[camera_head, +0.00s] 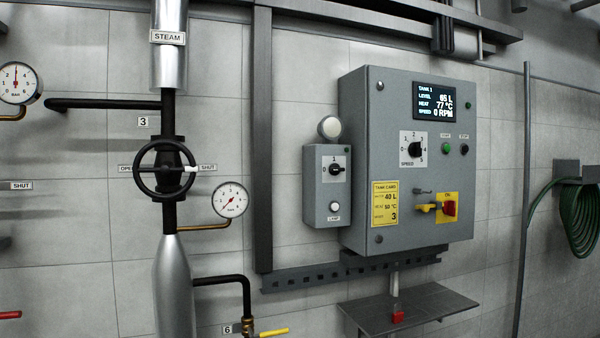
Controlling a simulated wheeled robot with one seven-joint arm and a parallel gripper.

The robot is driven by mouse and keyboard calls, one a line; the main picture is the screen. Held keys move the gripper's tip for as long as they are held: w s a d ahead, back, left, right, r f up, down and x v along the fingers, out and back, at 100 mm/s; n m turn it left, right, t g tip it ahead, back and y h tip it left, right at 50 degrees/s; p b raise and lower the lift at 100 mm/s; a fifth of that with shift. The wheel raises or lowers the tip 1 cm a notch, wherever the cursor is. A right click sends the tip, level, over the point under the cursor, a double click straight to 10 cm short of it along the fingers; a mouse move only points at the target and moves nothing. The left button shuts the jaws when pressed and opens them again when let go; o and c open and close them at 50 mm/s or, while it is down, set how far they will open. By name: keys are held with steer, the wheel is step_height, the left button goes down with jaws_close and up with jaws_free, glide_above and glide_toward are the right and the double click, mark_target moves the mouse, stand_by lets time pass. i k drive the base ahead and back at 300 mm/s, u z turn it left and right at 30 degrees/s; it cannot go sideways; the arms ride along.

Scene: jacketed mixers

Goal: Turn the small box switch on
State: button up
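The small grey box (326,220) is on the wall just left of the large control cabinet. Its black rotary switch (337,169) sits on a white plate marked 0 at the left and 1 at the top. The switch handle lies roughly level, in line with the 0 mark. A white round button or light (334,207) labelled LAMP is below it on the same box. A round pale lamp (330,128) sits above the box and looks unlit. My gripper is not in view.
The grey cabinet (385,100) stands out beside the box, with a display, speed knob (415,149) and red-yellow switch (449,208). A shelf (408,306) juts out below. Left are a black valve wheel (165,169), steam pipe and gauge (230,200).

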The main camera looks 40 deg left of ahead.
mark_target(335, 169)
steer(key=u, duration=0.95)
steer(key=i, duration=1.05)
steer(key=u, duration=1.05)
